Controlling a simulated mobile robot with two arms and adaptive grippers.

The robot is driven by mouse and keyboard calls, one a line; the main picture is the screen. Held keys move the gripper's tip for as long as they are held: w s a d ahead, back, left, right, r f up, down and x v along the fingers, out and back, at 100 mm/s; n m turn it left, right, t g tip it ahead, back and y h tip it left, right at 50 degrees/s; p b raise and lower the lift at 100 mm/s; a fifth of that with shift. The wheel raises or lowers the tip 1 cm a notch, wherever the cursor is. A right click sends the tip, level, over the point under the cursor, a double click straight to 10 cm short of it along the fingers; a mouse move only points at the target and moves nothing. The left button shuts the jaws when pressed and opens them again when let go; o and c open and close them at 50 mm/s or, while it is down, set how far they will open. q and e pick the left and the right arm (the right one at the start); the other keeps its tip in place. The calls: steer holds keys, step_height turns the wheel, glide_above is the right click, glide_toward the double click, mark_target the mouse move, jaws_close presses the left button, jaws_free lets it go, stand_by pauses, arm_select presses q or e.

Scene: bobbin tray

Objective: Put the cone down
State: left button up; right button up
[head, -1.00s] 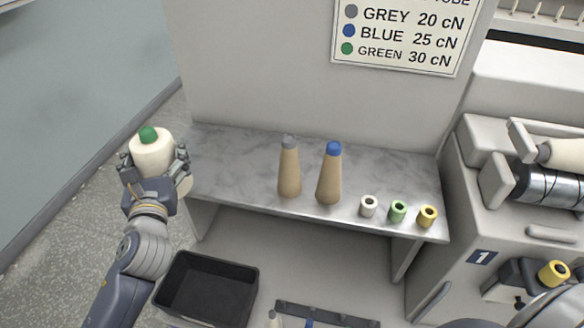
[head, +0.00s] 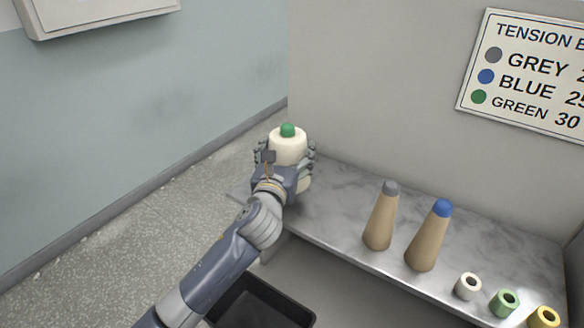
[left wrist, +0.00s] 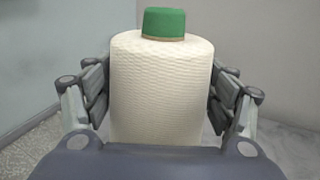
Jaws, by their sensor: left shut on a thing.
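The cone (head: 289,146) is wound with cream yarn and has a green tip. My left gripper (head: 285,160) is shut around its sides, and the cone stands upright in it. In the head view the cone is at the left end of the grey marbled shelf (head: 335,210); I cannot tell whether its base touches the shelf. In the left wrist view the cone (left wrist: 162,90) fills the middle between the two fingers, and its base is hidden behind my gripper. My right gripper is not in view.
Two bare tan cones, one grey-tipped (head: 381,220) and one blue-tipped (head: 429,240), stand on the shelf to the right. Small white (head: 468,286), green (head: 504,303) and yellow (head: 543,318) tubes stand beyond them. A black bin (head: 262,302) is below. The shelf between the held cone and the grey-tipped one is clear.

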arm_select(q)
steer(key=shift+f+b, duration=0.3)
steer(key=shift+f, duration=1.6)
steer(key=shift+f, duration=0.1)
steer(key=o, duration=1.4)
steer(key=shift+s, duration=0.1)
steer(key=v, duration=1.2)
